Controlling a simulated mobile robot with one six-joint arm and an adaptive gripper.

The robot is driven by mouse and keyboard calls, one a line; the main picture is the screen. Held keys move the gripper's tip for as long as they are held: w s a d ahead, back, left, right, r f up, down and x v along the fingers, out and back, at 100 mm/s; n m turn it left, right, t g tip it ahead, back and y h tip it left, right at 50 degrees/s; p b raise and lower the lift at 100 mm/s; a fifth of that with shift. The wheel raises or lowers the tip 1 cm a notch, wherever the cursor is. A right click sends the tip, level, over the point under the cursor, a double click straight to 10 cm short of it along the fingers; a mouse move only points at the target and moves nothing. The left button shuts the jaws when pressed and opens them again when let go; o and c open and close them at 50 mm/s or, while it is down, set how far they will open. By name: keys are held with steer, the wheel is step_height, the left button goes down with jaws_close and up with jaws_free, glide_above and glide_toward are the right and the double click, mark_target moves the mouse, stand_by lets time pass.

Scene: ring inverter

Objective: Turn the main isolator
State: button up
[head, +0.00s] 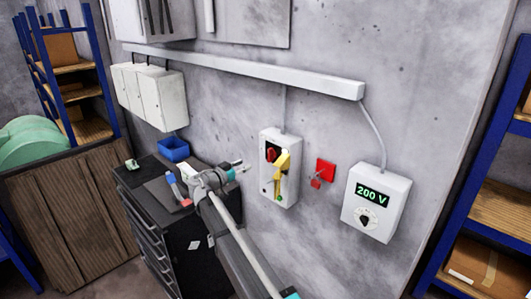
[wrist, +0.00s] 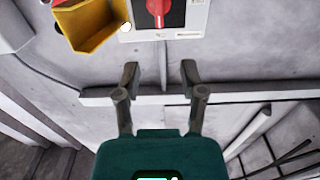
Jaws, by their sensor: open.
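The main isolator is a pale wall box (head: 292,185) with a red rotary knob (head: 271,153) on a black plate. A yellow flap (head: 281,172) hangs beside the knob. In the wrist view the red knob (wrist: 157,12) is at the top edge, partly cut off, with the yellow flap (wrist: 90,30) to its left. My gripper (head: 239,168) is left of the box in the head view, apart from it. In the wrist view my gripper (wrist: 159,68) shows two spread fingers with nothing between them. The fingertips are short of the knob.
A red plate (head: 325,170) with a hanging item is right of the isolator. A meter box (head: 377,205) reads 200 V. Trunking (head: 240,70) runs above.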

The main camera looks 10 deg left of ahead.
mark_target(268, 153)
steer(key=x, duration=1.4)
steer(key=shift+s, duration=0.1)
stand_by(0.3)
